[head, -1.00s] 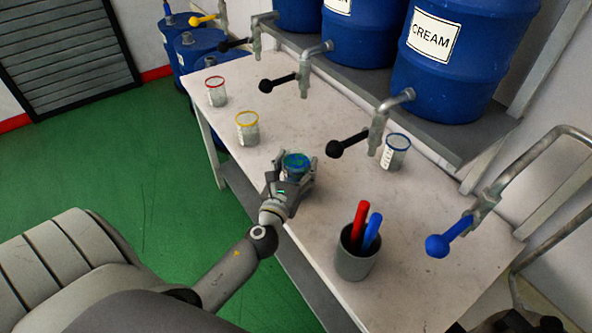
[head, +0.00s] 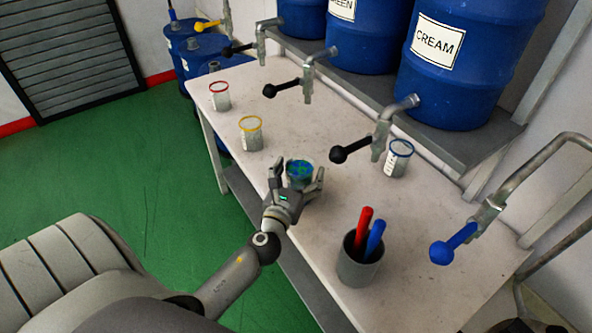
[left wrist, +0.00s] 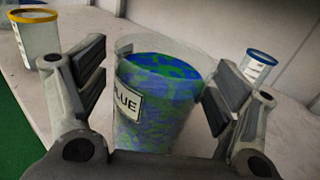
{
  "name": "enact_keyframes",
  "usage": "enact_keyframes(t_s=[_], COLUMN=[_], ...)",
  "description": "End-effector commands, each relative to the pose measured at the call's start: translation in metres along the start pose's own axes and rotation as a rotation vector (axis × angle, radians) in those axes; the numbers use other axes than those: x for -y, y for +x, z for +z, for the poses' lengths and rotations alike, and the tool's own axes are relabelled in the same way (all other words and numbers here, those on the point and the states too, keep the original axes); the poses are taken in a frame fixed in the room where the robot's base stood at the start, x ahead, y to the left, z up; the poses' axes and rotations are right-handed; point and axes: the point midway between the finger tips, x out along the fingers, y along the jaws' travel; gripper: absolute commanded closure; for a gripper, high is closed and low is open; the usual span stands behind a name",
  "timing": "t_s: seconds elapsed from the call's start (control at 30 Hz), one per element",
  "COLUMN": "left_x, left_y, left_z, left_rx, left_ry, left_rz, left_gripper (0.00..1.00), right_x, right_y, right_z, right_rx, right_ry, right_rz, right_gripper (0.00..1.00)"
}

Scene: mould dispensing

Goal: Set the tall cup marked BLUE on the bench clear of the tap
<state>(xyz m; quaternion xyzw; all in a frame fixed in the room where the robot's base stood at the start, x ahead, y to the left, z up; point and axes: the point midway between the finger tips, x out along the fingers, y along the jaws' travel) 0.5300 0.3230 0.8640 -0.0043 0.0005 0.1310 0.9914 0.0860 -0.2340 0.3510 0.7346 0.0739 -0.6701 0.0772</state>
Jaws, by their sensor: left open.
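The tall cup marked BLUE (left wrist: 150,108) stands upright between the fingers of my left gripper (left wrist: 165,95) in the left wrist view. It is clear-walled, with a mottled blue and green filling and a white label. In the head view the cup (head: 299,172) is on the bench (head: 330,215) near its front edge, clear of the taps behind it. My left gripper (head: 297,180) is open around the cup's near side, with gaps between fingers and cup. The nearest tap (head: 380,140) is behind and to the right. My right gripper is not in view.
A blue-rimmed cup (head: 397,160) stands beneath the nearest tap. Yellow-rimmed (head: 250,135) and red-rimmed (head: 220,97) cups stand to the left. A grey holder (head: 357,262) with red and blue sticks is at front right. A blue-handled tap (head: 455,245) juts in at right.

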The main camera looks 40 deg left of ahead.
Motion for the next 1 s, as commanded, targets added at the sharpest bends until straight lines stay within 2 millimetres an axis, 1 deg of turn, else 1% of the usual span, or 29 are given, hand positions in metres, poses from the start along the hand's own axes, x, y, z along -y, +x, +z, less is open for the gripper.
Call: enact_keyframes(t_s=[0.07,0.1,0.17,0.5,0.7,0.83,1.0], left_x=[0.000,0.000,0.000,0.000,0.000,0.000,0.000], left_y=[0.000,-0.005,-0.013,-0.076,-0.104,-0.115,-0.120], left_z=[0.006,0.001,0.000,-0.002,-0.001,0.001,0.002], left_rx=[0.000,-0.001,-0.002,-0.003,-0.001,0.000,0.000], left_ry=[-0.001,0.000,0.000,-0.001,-0.001,0.000,-0.001], left_rz=[0.000,-0.001,-0.001,-0.001,0.000,0.000,0.000], left_gripper=[0.15,0.15,0.15,0.15,0.15,0.15,0.15], right_x=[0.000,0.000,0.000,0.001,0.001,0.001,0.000], right_y=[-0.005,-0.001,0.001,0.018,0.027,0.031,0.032], right_z=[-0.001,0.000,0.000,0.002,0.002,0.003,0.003], right_rx=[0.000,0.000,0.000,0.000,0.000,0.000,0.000], right_ry=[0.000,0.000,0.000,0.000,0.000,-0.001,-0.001], right_rz=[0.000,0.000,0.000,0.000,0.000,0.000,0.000], right_gripper=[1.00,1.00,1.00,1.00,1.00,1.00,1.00])
